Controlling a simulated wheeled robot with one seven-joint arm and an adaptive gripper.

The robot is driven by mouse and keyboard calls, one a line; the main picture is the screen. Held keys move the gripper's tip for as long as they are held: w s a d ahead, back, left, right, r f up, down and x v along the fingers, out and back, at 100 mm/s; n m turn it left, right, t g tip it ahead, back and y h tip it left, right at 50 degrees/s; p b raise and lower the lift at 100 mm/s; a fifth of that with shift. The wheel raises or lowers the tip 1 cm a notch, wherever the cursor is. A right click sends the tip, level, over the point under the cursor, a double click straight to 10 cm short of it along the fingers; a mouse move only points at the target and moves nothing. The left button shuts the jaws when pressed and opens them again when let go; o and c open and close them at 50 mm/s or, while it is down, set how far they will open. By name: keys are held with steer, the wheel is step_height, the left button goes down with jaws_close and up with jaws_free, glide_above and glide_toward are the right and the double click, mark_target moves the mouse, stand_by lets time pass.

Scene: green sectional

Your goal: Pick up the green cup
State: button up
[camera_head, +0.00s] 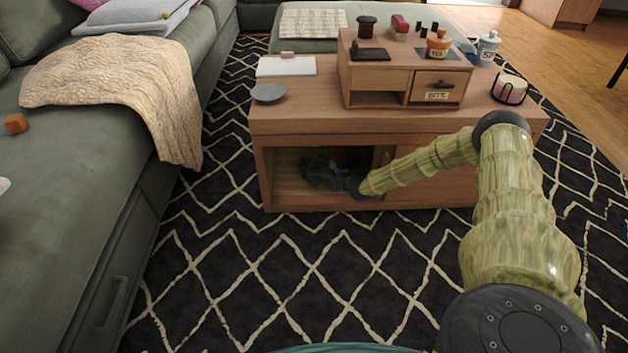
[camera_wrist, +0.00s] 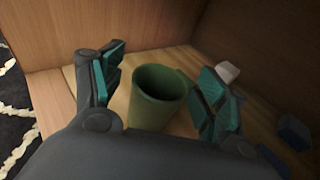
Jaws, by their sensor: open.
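The green cup (camera_wrist: 154,103) stands upright on the wooden floor of the table's open compartment, seen in the wrist view. My gripper (camera_wrist: 158,88) is open, with one finger to the left of the cup and the other to its right. The right finger pads are close to the cup's right side; I cannot tell whether they touch it. In the head view my gripper (camera_head: 325,175) is inside the dim lower compartment of the coffee table (camera_head: 400,120). The cup is hard to make out there behind the gripper.
In the wrist view a small whitish object (camera_wrist: 228,71) and a dark blue block (camera_wrist: 294,132) lie right of the gripper. The compartment's wooden walls (camera_wrist: 110,50) are close around. A green sofa (camera_head: 70,190) stands left; patterned rug (camera_head: 260,280) lies in front.

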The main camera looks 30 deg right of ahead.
steer(key=c, duration=1.1)
steer(key=shift+c, duration=0.2)
steer(key=shift+r, duration=0.1)
